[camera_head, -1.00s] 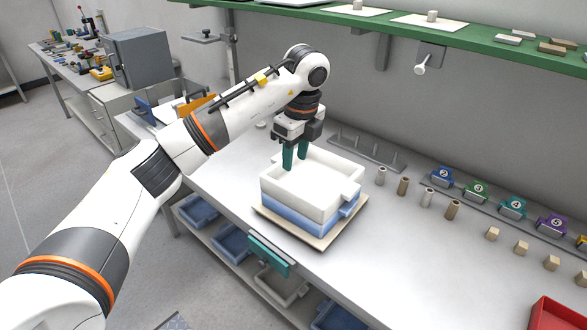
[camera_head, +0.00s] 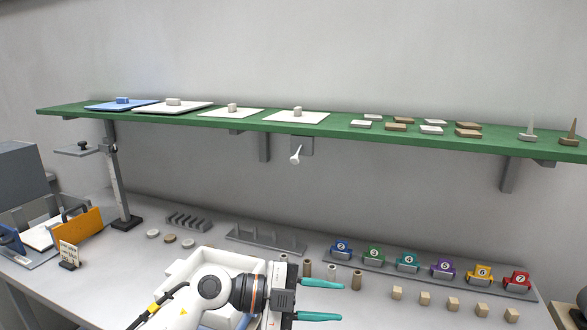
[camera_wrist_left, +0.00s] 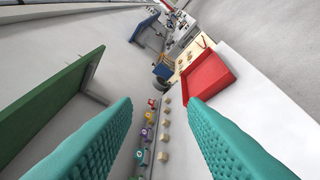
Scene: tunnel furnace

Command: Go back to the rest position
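My left gripper (camera_head: 320,300) shows at the bottom centre of the head view, with its two teal fingers spread apart and pointing right. In the left wrist view the same fingers (camera_wrist_left: 162,140) stand wide apart with nothing between them. My left arm reaches in from the bottom edge, in front of the white tray (camera_head: 181,272) on the table, and hides much of that tray. My right gripper is not in either view.
The green shelf (camera_head: 330,131) with plates and small blocks spans the back above the table. Numbered coloured holders (camera_head: 408,260) and several small blocks (camera_head: 425,299) stand at the right. A red tray (camera_wrist_left: 209,77) shows in the left wrist view. An orange-panelled fixture (camera_head: 80,226) stands at left.

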